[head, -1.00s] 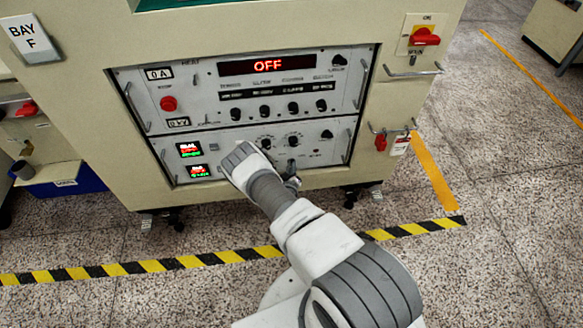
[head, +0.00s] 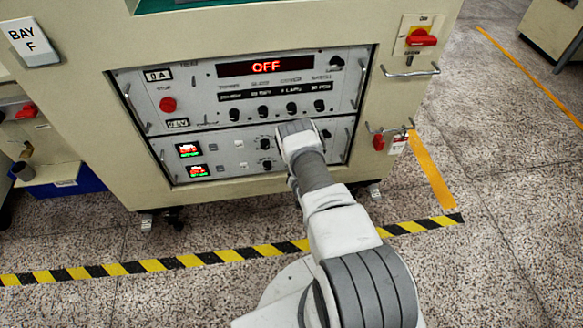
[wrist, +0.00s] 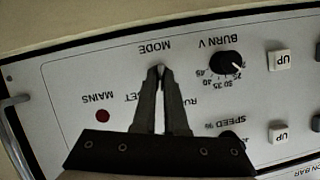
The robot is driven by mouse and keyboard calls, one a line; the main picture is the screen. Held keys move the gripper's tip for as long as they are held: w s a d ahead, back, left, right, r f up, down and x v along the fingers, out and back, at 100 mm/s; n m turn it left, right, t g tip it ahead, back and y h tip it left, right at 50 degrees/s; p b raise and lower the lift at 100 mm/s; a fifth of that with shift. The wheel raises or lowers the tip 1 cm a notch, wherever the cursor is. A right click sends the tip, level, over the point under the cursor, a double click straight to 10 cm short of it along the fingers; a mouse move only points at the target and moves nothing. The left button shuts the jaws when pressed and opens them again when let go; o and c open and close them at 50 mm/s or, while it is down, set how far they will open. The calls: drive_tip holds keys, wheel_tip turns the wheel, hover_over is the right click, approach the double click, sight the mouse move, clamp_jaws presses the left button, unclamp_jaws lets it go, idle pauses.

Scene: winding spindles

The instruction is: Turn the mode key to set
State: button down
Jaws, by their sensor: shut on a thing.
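The mode key (wrist: 160,68) is a small part under the upside-down MODE label in the wrist view, mostly hidden between the fingertips. My gripper (wrist: 161,76) is shut on it, with its two dark fingers reaching up from the bottom of that view. Its fingers partly cover the SET and RUN lettering, so which way the key points cannot be told. In the head view my pale wrist (head: 297,135) covers the right part of the lower panel (head: 230,170), hiding the key and fingertips.
The BURN V knob (wrist: 226,64) is close beside the fingers, and a red MAINS lamp (wrist: 102,115) is on the other side. UP buttons (wrist: 280,61) lie farther right. The upper panel's display (head: 266,67) reads OFF. A red emergency button (head: 168,104) is at its left.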

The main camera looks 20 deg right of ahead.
drive_tip(key=shift+d+f+m+t+y+b, duration=0.15)
drive_tip(key=shift+m+t+y+b, duration=0.55)
drive_tip(key=shift+m+y, duration=0.9)
drive_tip(key=shift+m+h, duration=0.4)
drive_tip(key=shift+m, duration=0.2)
drive_tip(key=c, duration=1)
unclamp_jaws()
drive_tip(key=shift+o, duration=0.2)
drive_tip(key=shift+s, duration=0.15)
